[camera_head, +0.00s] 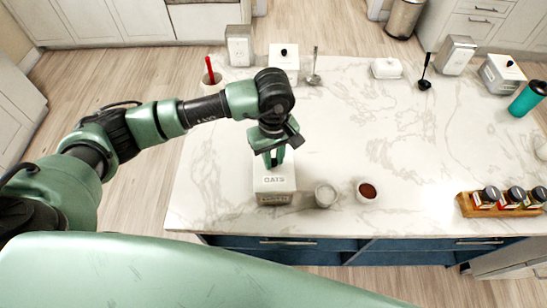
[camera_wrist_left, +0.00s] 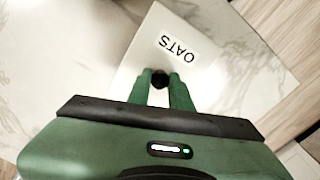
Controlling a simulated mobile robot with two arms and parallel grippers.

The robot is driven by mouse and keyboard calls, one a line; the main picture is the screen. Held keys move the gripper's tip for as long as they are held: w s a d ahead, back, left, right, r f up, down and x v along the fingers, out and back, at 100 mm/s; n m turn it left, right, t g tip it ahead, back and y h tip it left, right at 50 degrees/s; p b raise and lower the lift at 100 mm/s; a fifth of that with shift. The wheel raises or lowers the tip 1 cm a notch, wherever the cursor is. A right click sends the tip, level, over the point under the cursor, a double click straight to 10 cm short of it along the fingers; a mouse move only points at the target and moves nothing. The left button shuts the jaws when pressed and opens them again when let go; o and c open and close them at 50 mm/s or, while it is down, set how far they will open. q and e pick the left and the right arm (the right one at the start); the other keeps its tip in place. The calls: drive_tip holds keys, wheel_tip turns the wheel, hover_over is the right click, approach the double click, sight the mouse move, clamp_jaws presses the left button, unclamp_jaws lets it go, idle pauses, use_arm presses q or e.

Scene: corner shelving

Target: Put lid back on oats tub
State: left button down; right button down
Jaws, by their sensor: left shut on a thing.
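The white oats tub (camera_head: 275,199) stands near the front left edge of the marble counter. Its pale square lid, marked OATS (camera_head: 275,181), shows on top of it; whether it sits fully seated is unclear. My left gripper (camera_head: 273,159) points down over the tub from above. In the left wrist view my left gripper (camera_wrist_left: 160,78) is shut on the black knob (camera_wrist_left: 159,80) of the lid (camera_wrist_left: 150,45). The lid hides most of the tub in that view. My right gripper is not in view.
A small glass jar (camera_head: 325,195) and a cup of brown powder (camera_head: 367,191) stand close right of the tub. A wooden spice rack (camera_head: 466,205) is at front right. Canisters (camera_head: 284,62) and a white dish (camera_head: 386,69) stand at the back. The counter's middle is clear.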

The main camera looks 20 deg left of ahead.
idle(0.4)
use_arm(q)
drive_tip(key=c, duration=0.7)
unclamp_jaws()
drive_tip(key=shift+r+p, duration=1.35)
drive_tip(key=shift+r, duration=2.15)
clamp_jaws()
